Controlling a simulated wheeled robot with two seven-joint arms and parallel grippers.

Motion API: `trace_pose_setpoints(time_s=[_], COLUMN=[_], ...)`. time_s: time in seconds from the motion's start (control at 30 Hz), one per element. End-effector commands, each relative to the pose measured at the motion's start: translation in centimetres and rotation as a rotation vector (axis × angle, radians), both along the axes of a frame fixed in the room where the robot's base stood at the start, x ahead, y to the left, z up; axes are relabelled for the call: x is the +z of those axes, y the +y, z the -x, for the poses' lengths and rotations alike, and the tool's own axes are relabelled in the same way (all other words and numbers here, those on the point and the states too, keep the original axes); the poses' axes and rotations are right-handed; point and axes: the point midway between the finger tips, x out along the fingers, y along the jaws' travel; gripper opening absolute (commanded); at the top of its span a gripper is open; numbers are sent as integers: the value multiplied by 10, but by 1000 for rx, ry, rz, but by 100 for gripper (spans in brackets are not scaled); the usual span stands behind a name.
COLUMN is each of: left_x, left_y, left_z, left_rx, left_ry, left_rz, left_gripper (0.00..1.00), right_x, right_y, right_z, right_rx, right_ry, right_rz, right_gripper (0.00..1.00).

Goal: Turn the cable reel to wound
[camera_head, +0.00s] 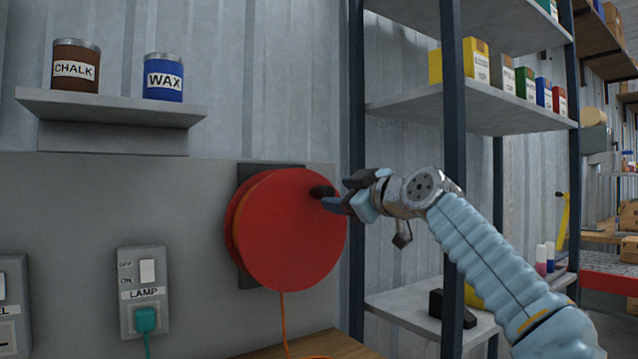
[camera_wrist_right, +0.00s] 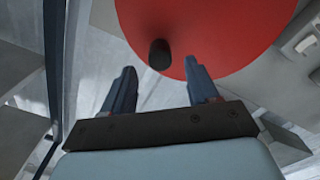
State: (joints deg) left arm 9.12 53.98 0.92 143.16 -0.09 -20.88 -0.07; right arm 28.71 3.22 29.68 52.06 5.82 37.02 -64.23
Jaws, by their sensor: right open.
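A round red cable reel (camera_head: 285,235) is mounted on a dark plate on the grey wall panel. An orange cable (camera_head: 283,320) hangs from its underside. A dark crank knob (camera_wrist_right: 160,54) stands out near the reel's edge; in the head view it is at the upper right of the disc, partly hidden by my gripper. My right gripper (camera_head: 335,202) is at the reel's right edge. In the right wrist view its two fingers (camera_wrist_right: 158,78) are apart, with the knob between and just beyond the fingertips; I cannot tell whether they touch it. My left gripper is not in view.
A small shelf with a chalk can (camera_head: 76,66) and a wax can (camera_head: 164,78) is above left. A lamp switch (camera_head: 143,290) with a green plug is left of the reel. A metal rack (camera_head: 455,105) with boxes stands right, close to my right arm.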

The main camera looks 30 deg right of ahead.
Motion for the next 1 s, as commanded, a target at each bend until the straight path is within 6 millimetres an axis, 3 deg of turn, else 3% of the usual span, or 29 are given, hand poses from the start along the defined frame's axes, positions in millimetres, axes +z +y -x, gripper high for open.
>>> trace_pose_setpoints(time_s=[0.03, 0.3, 0.5, 0.77, 1.0], left_x=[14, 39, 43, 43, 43], left_y=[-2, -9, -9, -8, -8], left_z=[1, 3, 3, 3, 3], left_rx=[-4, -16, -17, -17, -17], left_ry=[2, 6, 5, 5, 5], left_rz=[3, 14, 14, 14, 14], left_gripper=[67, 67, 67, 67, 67], right_x=[7, 4, 1, 0, 0], right_y=[2, 6, 7, 7, 7], right_z=[-13, -63, -76, -77, -77], right_rx=[5, 2, 1, 1, 0], right_ry=[3, 1, -1, -1, 0], right_rz=[-2, -1, 0, 0, 0], right_gripper=[59, 59, 59, 59, 22])
